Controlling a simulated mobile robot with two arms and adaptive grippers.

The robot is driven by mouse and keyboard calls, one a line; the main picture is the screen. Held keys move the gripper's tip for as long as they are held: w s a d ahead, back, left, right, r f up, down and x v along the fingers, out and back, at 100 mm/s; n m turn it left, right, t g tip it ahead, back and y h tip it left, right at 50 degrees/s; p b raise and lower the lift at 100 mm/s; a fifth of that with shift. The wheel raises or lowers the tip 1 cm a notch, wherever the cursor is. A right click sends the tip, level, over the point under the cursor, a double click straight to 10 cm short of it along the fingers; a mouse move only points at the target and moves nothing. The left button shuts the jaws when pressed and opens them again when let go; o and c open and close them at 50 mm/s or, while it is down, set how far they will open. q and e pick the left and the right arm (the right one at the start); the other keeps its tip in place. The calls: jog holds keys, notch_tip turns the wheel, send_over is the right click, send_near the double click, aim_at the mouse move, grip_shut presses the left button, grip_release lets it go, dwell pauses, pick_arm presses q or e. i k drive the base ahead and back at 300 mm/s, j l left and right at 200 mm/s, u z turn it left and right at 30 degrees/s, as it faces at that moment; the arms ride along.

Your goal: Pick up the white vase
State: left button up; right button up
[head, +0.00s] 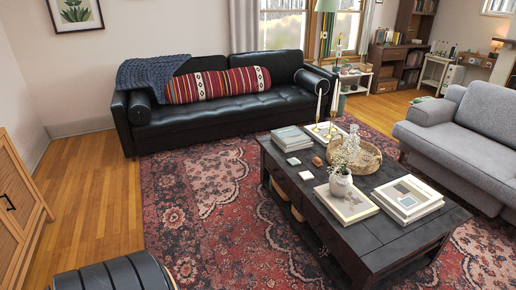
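The white vase (340,184) is small and round, with thin sprigs standing in its top. It is upright on a flat book (366,212) on the dark coffee table (369,240), near the table's middle in the head view. A round woven tray (370,166) with a clear glass decanter is just behind it. Neither of my grippers shows in this view.
More books (407,208) lie right of the vase, with others (291,137) and candlesticks on the table's far end. A black sofa (231,108) stands behind, a grey sofa (463,150) to the right. Patterned rug (205,225) is open left of the table. Black padded furniture (110,277) is at bottom left.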

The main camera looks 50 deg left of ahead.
aim_at(340, 189)
jog(key=u, duration=1.3)
